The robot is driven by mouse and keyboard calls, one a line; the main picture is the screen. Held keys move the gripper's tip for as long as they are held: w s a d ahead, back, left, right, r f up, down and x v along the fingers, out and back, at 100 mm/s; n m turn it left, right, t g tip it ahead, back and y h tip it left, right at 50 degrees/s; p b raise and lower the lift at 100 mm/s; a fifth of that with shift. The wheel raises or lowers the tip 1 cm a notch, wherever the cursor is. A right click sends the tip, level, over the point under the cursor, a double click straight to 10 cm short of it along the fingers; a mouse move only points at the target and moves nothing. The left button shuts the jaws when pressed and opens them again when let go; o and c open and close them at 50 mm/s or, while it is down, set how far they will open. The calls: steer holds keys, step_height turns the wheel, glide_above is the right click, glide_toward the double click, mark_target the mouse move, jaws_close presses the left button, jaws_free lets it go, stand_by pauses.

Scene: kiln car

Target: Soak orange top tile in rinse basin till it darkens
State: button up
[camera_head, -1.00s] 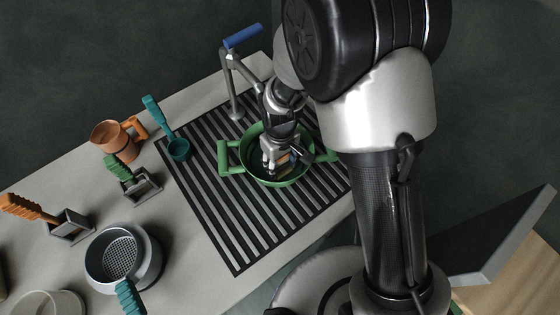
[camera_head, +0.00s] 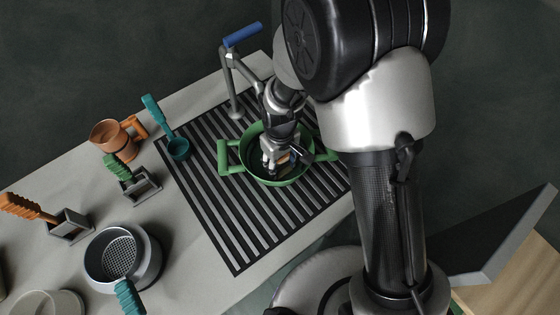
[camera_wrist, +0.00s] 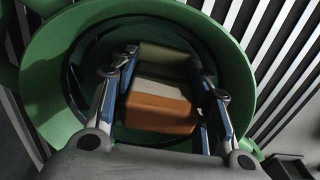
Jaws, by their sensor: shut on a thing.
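The green rinse basin (camera_head: 243,153) with side handles stands on the black slatted rack. Its rim surrounds my gripper in the wrist view (camera_wrist: 45,75). My gripper (camera_head: 277,160) points down inside the basin, and its two fingers flank a block-like tile (camera_wrist: 160,112) in the wrist view. My gripper (camera_wrist: 168,58) is shut on this orange tile. The tile's near face is orange, with a pale beige band beyond it and an olive-toned part farther out. The basin's inside looks dark around the tile. I cannot tell the water level or how deep the tile sits.
A tap with a blue lever (camera_head: 242,36) stands behind the basin. A teal ladle (camera_head: 178,148), orange mug (camera_head: 110,136), brush holders (camera_head: 140,188) and a grey strainer pot (camera_head: 120,258) stand to the left. The front slats of the rack (camera_head: 240,240) are clear.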

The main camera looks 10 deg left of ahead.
steer(key=shift+f+b, duration=0.3)
steer(key=shift+f, duration=0.1)
steer(key=shift+r, duration=0.2)
stand_by(4.1)
steer(key=shift+r+p, duration=4.15)
steer(key=shift+r, duration=1.15)
